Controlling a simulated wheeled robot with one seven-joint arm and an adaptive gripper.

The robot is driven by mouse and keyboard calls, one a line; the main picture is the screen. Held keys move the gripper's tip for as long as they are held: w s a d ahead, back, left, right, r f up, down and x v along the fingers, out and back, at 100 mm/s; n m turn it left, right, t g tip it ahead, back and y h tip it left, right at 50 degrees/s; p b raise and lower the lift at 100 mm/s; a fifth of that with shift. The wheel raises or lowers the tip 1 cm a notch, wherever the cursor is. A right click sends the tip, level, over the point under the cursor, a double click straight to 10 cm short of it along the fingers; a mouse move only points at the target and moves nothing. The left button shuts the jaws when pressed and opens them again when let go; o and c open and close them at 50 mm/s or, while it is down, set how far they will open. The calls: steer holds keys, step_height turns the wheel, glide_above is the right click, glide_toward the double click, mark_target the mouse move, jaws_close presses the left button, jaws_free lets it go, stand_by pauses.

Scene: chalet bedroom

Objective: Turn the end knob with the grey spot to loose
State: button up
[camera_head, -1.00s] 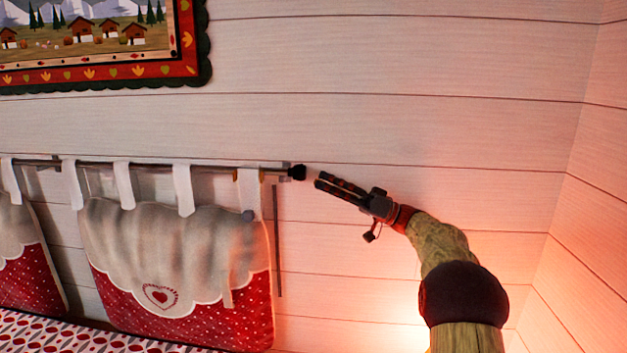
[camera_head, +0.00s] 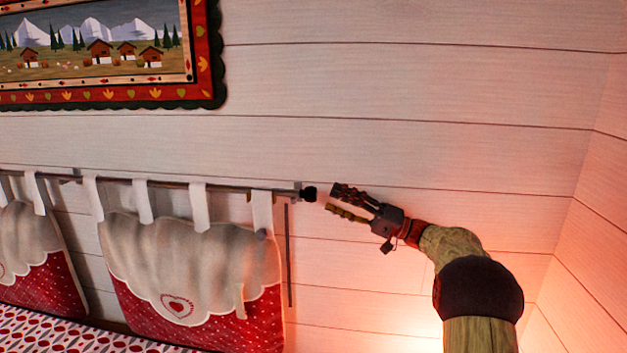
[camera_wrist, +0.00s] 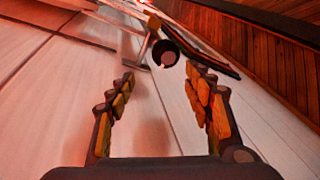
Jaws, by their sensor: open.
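The black end knob (camera_head: 309,194) sits at the right end of a dark curtain rod (camera_head: 170,185) along the wall. In the wrist view the knob (camera_wrist: 165,53) faces me, with a small greyish spot near its middle. My gripper (camera_head: 338,201) is open and empty, just right of the knob and apart from it. In the wrist view my gripper (camera_wrist: 160,82) has its two padded fingers spread, with the knob beyond the fingertips and roughly between them. Nothing is between the fingers.
A cream and red cushion (camera_head: 190,260) hangs from the rod by loops, with another at its left. A framed picture (camera_head: 212,50) hangs above. The white plank wall (camera_head: 420,90) runs close behind my gripper. A patterned bedcover (camera_head: 70,333) lies below.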

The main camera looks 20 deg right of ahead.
mark_target(312, 195)
steer(key=a+m+h+p, duration=0.1)
steer(key=a+m+p, duration=0.1)
steer(key=m+p, duration=0.5)
steer(key=w+a+r+m+h+p, duration=0.1)
steer(key=a+m+h+p, duration=0.1)
steer(key=m+p, duration=0.5)
steer(key=w+a+r+m+h+p, duration=0.1)
steer(key=a+m+p, duration=0.1)
steer(key=m+p, duration=0.6)
steer(key=shift+w+a+r+h+p, duration=0.2)
steer(key=shift+a+h+p, duration=0.1)
steer(key=shift+p, duration=0.45)
steer(key=c, duration=0.3)
steer(key=c, duration=0.8)
steer(key=shift+c, duration=0.5)
steer(key=shift+f+b, duration=0.15)
steer(key=shift+b, duration=0.2)
